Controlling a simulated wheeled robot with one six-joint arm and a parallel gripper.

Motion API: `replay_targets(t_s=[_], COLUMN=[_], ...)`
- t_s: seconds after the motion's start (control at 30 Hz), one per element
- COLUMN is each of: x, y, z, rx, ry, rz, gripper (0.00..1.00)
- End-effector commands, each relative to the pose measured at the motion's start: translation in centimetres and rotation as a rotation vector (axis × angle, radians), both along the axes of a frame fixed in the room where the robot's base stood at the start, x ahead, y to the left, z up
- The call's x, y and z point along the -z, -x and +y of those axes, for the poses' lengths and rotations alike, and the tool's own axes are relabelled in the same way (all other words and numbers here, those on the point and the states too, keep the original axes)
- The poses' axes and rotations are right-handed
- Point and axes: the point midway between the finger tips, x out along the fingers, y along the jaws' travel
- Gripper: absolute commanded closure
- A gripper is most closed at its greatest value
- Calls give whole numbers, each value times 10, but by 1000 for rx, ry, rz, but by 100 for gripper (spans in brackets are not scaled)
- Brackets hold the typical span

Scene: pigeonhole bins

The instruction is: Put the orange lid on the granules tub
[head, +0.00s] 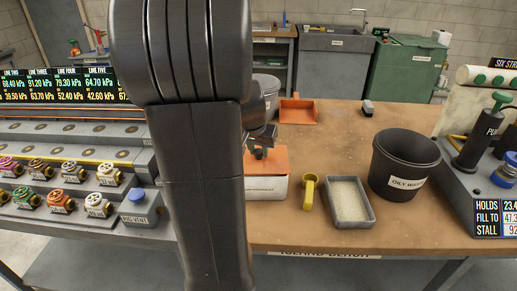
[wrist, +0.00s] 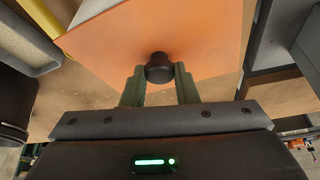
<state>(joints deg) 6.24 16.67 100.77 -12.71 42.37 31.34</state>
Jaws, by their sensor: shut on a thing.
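The orange lid (head: 270,160) is flat with a dark round knob (wrist: 159,68). My gripper (wrist: 159,84) is shut on that knob, one green finger on each side. The white granules tub (head: 266,188) stands on the bench directly under the lid, its label partly hidden by my arm. In the wrist view the lid (wrist: 190,30) fills the upper middle, and a pale corner, probably of the tub (wrist: 90,10), shows past its upper left edge. The lid is at the tub's top; I cannot tell whether it rests on the rim or hangs just above.
A yellow scoop-like thing (head: 309,190) and a grey tray of pale granules (head: 369,216) stand right of the tub. A black oily waste bin (head: 405,160) is further right. An orange open tray (head: 297,110) lies behind. Valve racks (head: 70,170) fill the left. The bench's back right is mostly clear.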

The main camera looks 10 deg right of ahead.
Motion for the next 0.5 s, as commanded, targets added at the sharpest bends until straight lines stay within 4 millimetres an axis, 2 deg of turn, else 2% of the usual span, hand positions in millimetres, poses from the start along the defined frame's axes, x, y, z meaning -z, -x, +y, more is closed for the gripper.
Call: replay_targets(t_s=[0.5], x=[9], y=[0], z=[0], rx=[0], ry=[0], rz=[0], gripper=[100])
